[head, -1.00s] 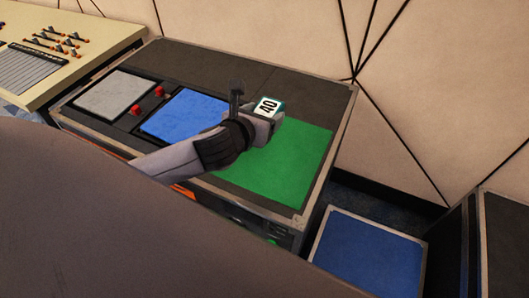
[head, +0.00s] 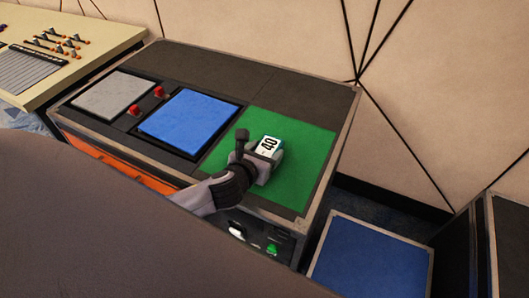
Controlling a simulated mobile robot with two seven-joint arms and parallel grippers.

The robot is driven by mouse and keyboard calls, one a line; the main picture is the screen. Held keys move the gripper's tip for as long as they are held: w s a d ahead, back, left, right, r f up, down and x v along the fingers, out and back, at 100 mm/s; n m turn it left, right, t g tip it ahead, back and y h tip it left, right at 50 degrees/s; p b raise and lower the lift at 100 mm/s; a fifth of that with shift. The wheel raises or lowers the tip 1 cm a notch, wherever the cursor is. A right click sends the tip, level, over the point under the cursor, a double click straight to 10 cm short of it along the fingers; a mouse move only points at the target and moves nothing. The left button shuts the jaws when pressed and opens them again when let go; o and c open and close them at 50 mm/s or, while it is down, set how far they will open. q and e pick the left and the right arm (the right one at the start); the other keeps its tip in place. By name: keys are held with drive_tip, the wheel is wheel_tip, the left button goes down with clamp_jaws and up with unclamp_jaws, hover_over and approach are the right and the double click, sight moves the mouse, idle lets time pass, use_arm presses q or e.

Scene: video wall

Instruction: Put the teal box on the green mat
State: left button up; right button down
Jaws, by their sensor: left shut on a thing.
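The teal box (head: 269,147) shows a white face marked 40, with a little teal at its edges. My left gripper (head: 268,158) is shut on it. Box and gripper are in front of the middle of the green mat (head: 302,182) in the head view. The mat lies on the right part of the dark case top. The box's underside is hidden by the gripper, so I cannot tell whether it touches the mat. My right gripper is not in view.
A blue mat (head: 188,122) and a grey mat (head: 103,95) lie left of the green one, with red knobs (head: 158,91) between them. A cream control console (head: 62,52) stands at the far left. A lower blue-topped box (head: 370,262) stands at the right.

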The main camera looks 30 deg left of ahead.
use_arm(q)
drive_tip(key=shift+f, duration=0.1)
drive_tip(key=o, duration=1.2)
drive_tip(key=shift+s+r, duration=0.1)
drive_tip(key=shift+r, duration=0.1)
drive_tip(key=p+v, duration=0.1)
drive_tip(key=v, duration=1)
drive_tip(key=shift+s+r, duration=0.1)
drive_tip(key=shift+s, duration=0.25)
